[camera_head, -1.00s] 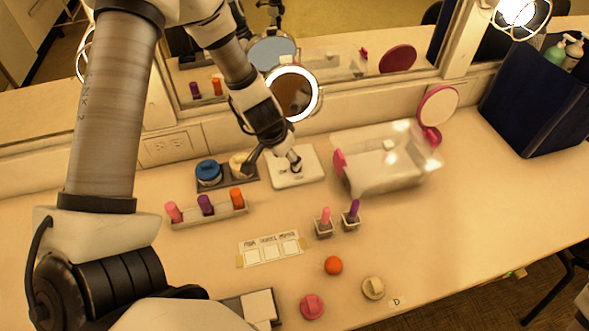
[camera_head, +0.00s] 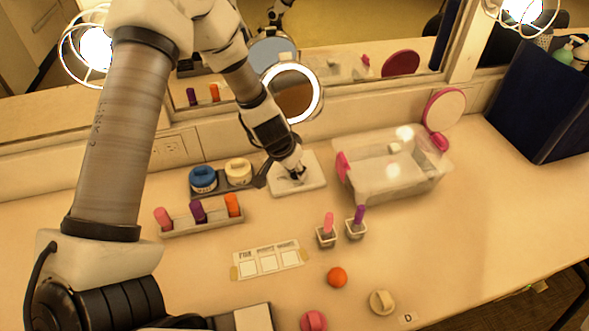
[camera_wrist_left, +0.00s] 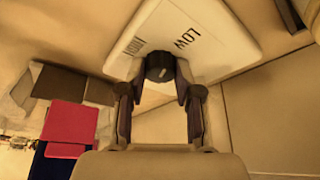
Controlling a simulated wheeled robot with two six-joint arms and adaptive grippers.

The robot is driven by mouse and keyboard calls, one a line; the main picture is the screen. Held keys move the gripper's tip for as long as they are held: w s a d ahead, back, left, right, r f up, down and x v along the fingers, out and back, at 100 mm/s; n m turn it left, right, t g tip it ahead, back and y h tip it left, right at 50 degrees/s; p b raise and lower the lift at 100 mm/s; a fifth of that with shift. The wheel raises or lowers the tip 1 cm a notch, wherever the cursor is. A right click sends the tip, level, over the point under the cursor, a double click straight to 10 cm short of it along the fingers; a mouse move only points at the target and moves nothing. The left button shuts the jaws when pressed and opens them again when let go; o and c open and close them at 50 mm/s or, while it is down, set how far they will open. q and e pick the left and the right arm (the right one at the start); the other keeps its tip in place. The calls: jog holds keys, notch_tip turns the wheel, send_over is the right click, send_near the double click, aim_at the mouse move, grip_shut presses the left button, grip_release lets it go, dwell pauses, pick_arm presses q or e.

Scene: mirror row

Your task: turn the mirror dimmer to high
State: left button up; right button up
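The mirror dimmer is a white plate (camera_head: 312,181) with a black knob, in front of the round lit mirror (camera_head: 314,101). In the left wrist view the plate (camera_wrist_left: 215,40) carries a LOW label and a second, blurred label on the other side of the knob. My left gripper (camera_head: 297,175) reaches down to the plate and covers most of the knob in the head view. In the left wrist view the fingers of my left gripper (camera_wrist_left: 160,80) flank the black knob (camera_wrist_left: 158,62) closely, with hardly any gap. A light mark shows on the knob. My right gripper is not in view.
A clear bin (camera_head: 395,185) stands close to the right of the dimmer. Blue (camera_head: 203,179) and cream (camera_head: 238,171) jars stand to its left, behind a lipstick rack (camera_head: 215,222). The right counter is clear.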

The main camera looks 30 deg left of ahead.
pick_arm(q)
grip_shut()
jog(key=shift+n+p, duration=0.3)
jog(key=shift+n, duration=0.1)
jog(key=n+p, duration=0.1)
jog(key=n+y+p, duration=0.1)
jog(key=shift+d+r+n, duration=0.15)
jog(key=shift+r+n, duration=0.05)
jog(key=shift+n, duration=0.2)
jog(key=n+g+y+p, duration=0.1)
jog(key=n+p, duration=0.3)
jog(key=p, duration=0.3)
jog(key=n+g+y+p, duration=0.1)
jog(key=n+y+p, duration=0.1)
jog(key=n+p, duration=0.2)
jog(key=shift+w+d+n+p, duration=0.15)
jog(key=shift+n+p, duration=0.15)
jog(key=shift+p, duration=1.05)
jog(key=shift+f+n+y+p, duration=0.2)
jog(key=shift+n+y+p, duration=0.1)
jog(key=shift+n+p, duration=0.65)
jog(key=shift+g, duration=0.3)
jog(key=o, duration=0.8)
grip_release()
